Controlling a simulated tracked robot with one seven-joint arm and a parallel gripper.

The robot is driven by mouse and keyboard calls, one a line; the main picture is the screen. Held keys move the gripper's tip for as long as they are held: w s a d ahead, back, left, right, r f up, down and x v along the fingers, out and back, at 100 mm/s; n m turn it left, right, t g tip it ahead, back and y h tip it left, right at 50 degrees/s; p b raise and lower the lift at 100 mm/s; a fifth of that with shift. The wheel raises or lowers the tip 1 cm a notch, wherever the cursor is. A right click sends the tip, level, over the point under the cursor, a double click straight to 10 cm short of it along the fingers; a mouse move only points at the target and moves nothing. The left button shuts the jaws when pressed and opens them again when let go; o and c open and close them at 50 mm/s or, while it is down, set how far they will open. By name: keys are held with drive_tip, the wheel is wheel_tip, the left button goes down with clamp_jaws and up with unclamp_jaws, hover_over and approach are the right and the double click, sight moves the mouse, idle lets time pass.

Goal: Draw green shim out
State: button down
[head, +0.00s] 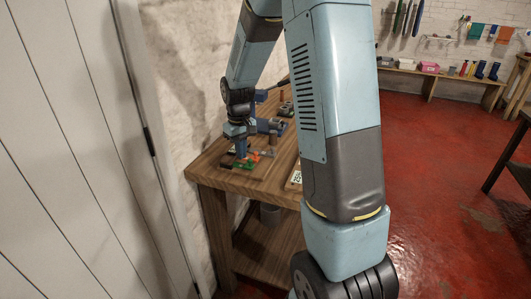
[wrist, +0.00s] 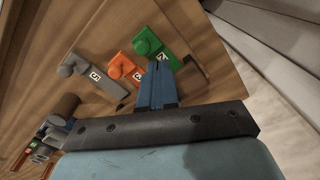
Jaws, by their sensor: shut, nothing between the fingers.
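The green shim (wrist: 172,44), a flat piece with a round knob at one end, lies on the wooden table in the wrist view. It also shows in the head view (head: 243,165), just below my gripper. My gripper (wrist: 158,68) has its blue fingers shut with nothing between them. In the wrist view the fingertips appear between the green shim and the orange shim (wrist: 124,68); whether they touch either is unclear. In the head view my gripper (head: 241,154) points down at the table. The fingers hide part of the shims' near ends.
A grey shim (wrist: 98,79) lies left of the orange one, with similar knob and label. A brown cylinder (wrist: 66,106) and other small parts are at the lower left. The wooden table (head: 215,168) stands against a white wall. A labelled plate (head: 294,176) lies near its right edge.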

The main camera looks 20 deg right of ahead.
sight(243, 166)
drive_tip(key=shift+f, duration=1.25)
drive_tip(key=shift+s+f, duration=0.3)
drive_tip(key=shift+f, duration=0.15)
drive_tip(key=shift+s+d, duration=1.55)
drive_tip(key=shift+s, duration=0.05)
idle(0.8)
drive_tip(key=shift+w+a, duration=0.2)
drive_tip(key=shift+r, duration=0.1)
drive_tip(key=shift+w+r, duration=0.25)
drive_tip(key=shift+r, duration=0.15)
drive_tip(key=shift+w+r, duration=0.1)
drive_tip(key=shift+r, duration=3.05)
drive_tip(key=shift+r, duration=0.1)
